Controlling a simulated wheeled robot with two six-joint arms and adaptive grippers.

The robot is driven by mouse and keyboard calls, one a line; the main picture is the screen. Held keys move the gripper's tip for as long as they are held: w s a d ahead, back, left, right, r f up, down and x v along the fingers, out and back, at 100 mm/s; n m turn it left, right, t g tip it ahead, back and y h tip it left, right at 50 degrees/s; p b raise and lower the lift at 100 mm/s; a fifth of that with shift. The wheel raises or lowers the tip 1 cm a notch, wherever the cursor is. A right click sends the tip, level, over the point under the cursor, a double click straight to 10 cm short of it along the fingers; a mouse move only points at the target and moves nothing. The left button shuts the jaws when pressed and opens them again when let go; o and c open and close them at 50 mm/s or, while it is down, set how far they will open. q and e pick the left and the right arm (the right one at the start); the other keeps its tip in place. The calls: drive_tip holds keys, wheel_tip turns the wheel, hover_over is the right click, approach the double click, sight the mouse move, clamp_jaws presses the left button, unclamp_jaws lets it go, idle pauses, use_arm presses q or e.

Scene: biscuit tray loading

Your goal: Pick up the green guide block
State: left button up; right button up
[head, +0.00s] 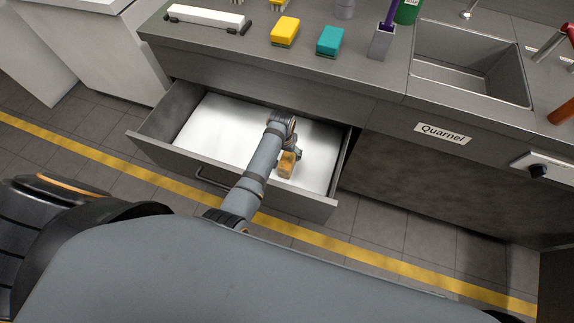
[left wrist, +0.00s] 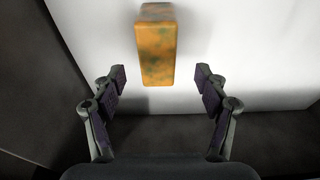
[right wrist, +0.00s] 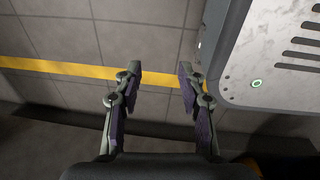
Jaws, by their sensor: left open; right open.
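An orange block (head: 287,164) with greenish mottled patches stands in the open drawer; I see no plainly green block in the drawer. It also shows in the left wrist view (left wrist: 157,52), ahead of the fingertips and roughly centred between them. My left gripper (head: 297,151) is over the drawer close to this block, open and empty; its fingers show clearly in the left wrist view (left wrist: 160,76). The block's contact with the drawer floor is partly hidden in the head view. My right gripper (right wrist: 160,68) is open and empty above the tiled floor, outside the head view.
The drawer (head: 222,122) has a white floor and dark walls close around my left gripper. On the counter (head: 365,75) are a yellow block (head: 285,28), a teal block (head: 330,38), a grey holder (head: 381,43) and a sink (head: 470,72). A grey-white machine (right wrist: 262,92) is beside my right gripper.

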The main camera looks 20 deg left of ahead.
sight(286, 157)
use_arm(q)
drive_tip(key=f, duration=0.1)
drive_tip(key=f+b, duration=0.1)
drive_tip(key=f, duration=0.3)
drive_tip(key=shift+w, duration=0.4)
drive_tip(key=f, duration=0.1)
drive_tip(key=f+b, duration=0.1)
drive_tip(key=f, duration=0.1)
drive_tip(key=f+b, duration=0.1)
drive_tip(key=shift+w+d+f, duration=0.2)
drive_tip(key=shift+w+f, duration=0.1)
drive_tip(key=shift+f, duration=0.35)
use_arm(e)
drive_tip(key=f, duration=0.1)
drive_tip(key=w+f, duration=0.1)
drive_tip(key=a+f, duration=0.1)
drive_tip(key=shift+w+f, duration=0.1)
drive_tip(key=shift+w, duration=0.2)
use_arm(q)
drive_tip(key=shift+f, duration=0.2)
drive_tip(key=shift+c, duration=0.4)
drive_tip(key=shift+w, duration=0.1)
clamp_jaws()
use_arm(e)
drive_tip(key=shift+a, duration=0.15)
